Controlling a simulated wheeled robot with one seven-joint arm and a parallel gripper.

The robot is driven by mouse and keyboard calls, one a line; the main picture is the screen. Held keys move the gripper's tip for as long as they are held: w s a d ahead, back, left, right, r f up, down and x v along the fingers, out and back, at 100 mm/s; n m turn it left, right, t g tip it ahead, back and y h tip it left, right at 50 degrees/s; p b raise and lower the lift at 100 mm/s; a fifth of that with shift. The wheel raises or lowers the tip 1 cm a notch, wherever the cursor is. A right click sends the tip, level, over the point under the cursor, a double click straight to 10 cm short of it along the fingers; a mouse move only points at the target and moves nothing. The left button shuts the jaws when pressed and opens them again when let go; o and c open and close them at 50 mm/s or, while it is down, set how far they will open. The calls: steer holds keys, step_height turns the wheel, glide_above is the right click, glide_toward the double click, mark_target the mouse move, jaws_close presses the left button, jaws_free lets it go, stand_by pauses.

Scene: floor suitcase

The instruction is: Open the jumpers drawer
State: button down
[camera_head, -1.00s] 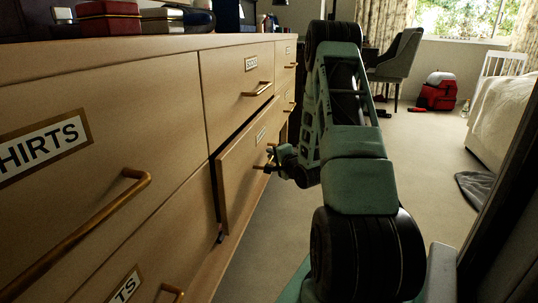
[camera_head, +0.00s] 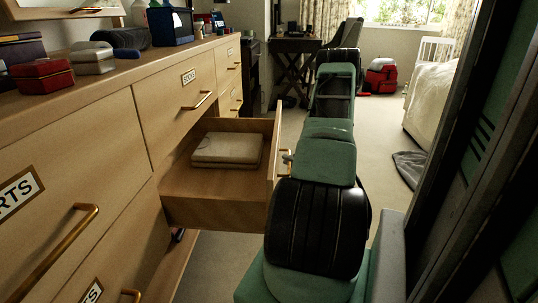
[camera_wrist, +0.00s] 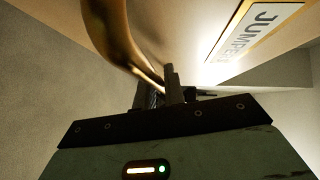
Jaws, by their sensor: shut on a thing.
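The jumpers drawer (camera_head: 216,212) stands well out from the dresser in the head view, in the lower row of the middle column. A folded pale cloth (camera_head: 228,149) lies inside it. The brass drawer handle (camera_wrist: 122,35) curves across the upper part of the wrist view. My gripper (camera_wrist: 160,92) is shut on this handle. In the head view my gripper (camera_head: 288,158) is small and partly hidden by my arm at the drawer's front.
Other closed drawers surround it, including one labelled with letters ending in RTS (camera_head: 18,194). Boxes (camera_head: 42,75) stand on the dresser top. A bed (camera_head: 436,100) and red bag (camera_head: 380,77) are farther right.

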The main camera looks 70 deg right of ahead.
steer(key=s+d+p, duration=0.1)
steer(key=s+d, duration=0.1)
steer(key=s, duration=0.4)
steer(key=shift+s+d+p, duration=0.15)
steer(key=shift+s+p, duration=0.15)
steer(key=shift+s, duration=0.05)
steer(key=c, duration=1.5)
jaws_free()
steer(key=p+v, duration=0.4)
steer(key=v, duration=1.3)
steer(key=shift+s+p, duration=0.2)
steer(key=shift+p, duration=0.1)
